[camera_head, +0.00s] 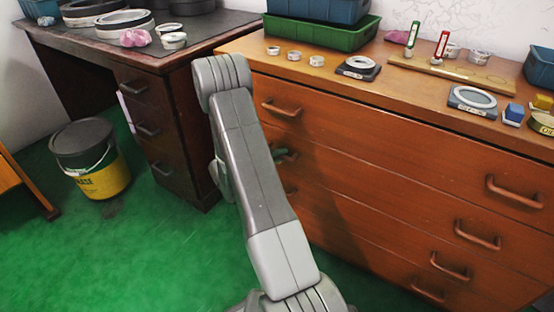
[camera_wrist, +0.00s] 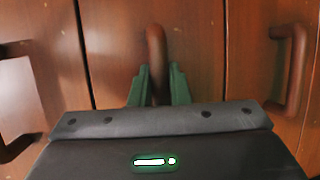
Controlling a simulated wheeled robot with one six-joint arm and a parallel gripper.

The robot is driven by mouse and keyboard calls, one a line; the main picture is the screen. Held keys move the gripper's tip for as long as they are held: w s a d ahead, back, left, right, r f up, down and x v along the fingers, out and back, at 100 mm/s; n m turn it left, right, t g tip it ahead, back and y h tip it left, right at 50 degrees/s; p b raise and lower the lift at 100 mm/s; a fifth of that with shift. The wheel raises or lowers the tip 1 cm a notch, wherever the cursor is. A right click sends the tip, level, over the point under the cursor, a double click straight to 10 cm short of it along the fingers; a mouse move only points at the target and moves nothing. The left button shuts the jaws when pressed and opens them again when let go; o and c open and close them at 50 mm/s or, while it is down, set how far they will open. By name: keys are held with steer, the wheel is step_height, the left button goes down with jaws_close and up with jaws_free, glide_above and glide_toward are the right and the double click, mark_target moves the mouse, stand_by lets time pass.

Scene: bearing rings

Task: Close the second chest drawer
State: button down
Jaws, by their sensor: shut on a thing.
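The wooden chest of drawers (camera_head: 400,185) stands at the right in the head view, with brown bar handles on its drawers. The second drawer (camera_head: 390,192) looks flush or nearly flush with the fronts around it. My gripper (camera_head: 285,154) is at this drawer's left end, mostly hidden behind my arm. In the wrist view, the green fingers of my gripper (camera_wrist: 158,86) are shut on the drawer handle (camera_wrist: 156,45), one on each side. The second drawer's right handle (camera_head: 477,235) is free.
Neighbouring handles show at the right (camera_wrist: 291,70) and left (camera_wrist: 14,142) of the wrist view. A dark desk (camera_head: 160,110) stands left of the chest, a bucket (camera_head: 92,158) on the green floor. Rings, blocks and bins (camera_head: 318,32) cover the chest top.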

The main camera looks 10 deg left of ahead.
steer(key=shift+w+r, duration=0.1)
steer(key=shift+w, duration=0.1)
steer(key=c, duration=1.4)
jaws_free()
steer(key=shift+w, duration=0.1)
steer(key=shift+o, duration=0.2)
steer(key=shift+d, duration=0.1)
steer(key=p+v, duration=0.3)
steer(key=v, duration=1.1)
steer(key=shift+w+d, duration=0.1)
steer(key=shift+w, duration=0.05)
steer(key=b+x, duration=0.3)
steer(key=x, duration=1)
steer(key=shift+w+d, duration=0.1)
steer(key=shift+d, duration=0.15)
steer(key=shift+a, duration=0.1)
